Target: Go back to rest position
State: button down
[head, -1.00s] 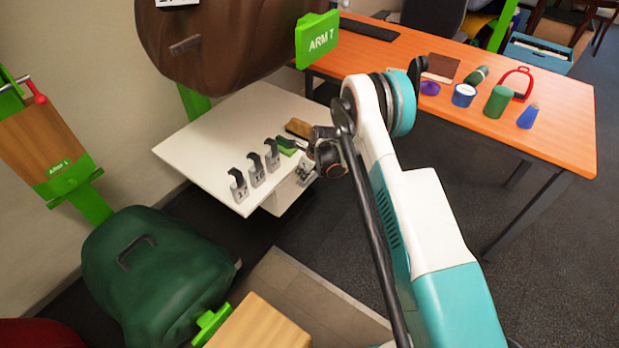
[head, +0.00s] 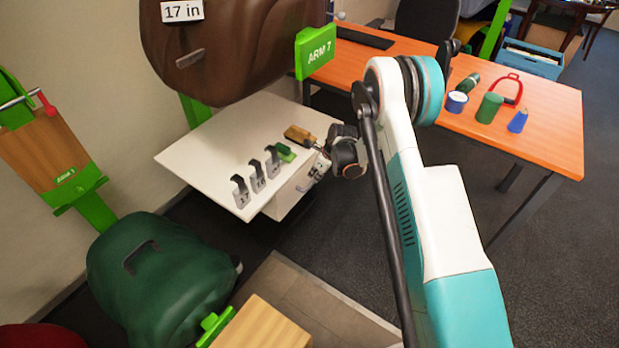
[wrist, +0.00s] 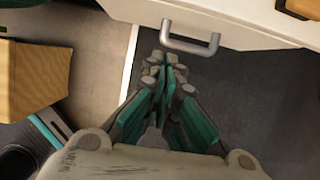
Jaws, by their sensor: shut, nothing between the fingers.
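My gripper (head: 320,168) is at the right edge of the white cabinet, off its top, and partly hidden by my wrist in the head view. In the wrist view its fingers (wrist: 168,66) are together with nothing between them. They point towards the cabinet's front, just below a grey drawer handle (wrist: 190,45) in that picture. I cannot tell whether they touch the handle.
The white cabinet top (head: 215,150) bears several grey numbered hooks (head: 257,177), a green block (head: 285,153) and a brown-handled thing (head: 300,135). An orange desk (head: 545,125) stands right.

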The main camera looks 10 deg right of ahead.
jog(key=s+d+r+n+t+h, duration=0.1)
jog(key=s+r+n, duration=0.3)
jog(key=r, duration=0.7)
jog(key=s+r+n, duration=0.4)
jog(key=s+r, duration=0.1)
jog(key=r, duration=0.7)
jog(key=s+d+r+n+t+h, duration=0.1)
jog(key=s+r+n, duration=0.3)
jog(key=r, duration=0.7)
jog(key=s+r+n, duration=0.7)
jog(key=s+r, duration=0.1)
jog(key=s, duration=0.5)
jog(key=s+d+n+t+h, duration=0.1)
jog(key=s+n+t, duration=0.1)
jog(key=s+n, duration=0.6)
jog(key=shift+s+d+f+p, duration=0.15)
jog(key=shift+s+d+p, duration=0.2)
jog(key=shift+s, duration=2.8)
jog(key=shift+f, duration=0.1)
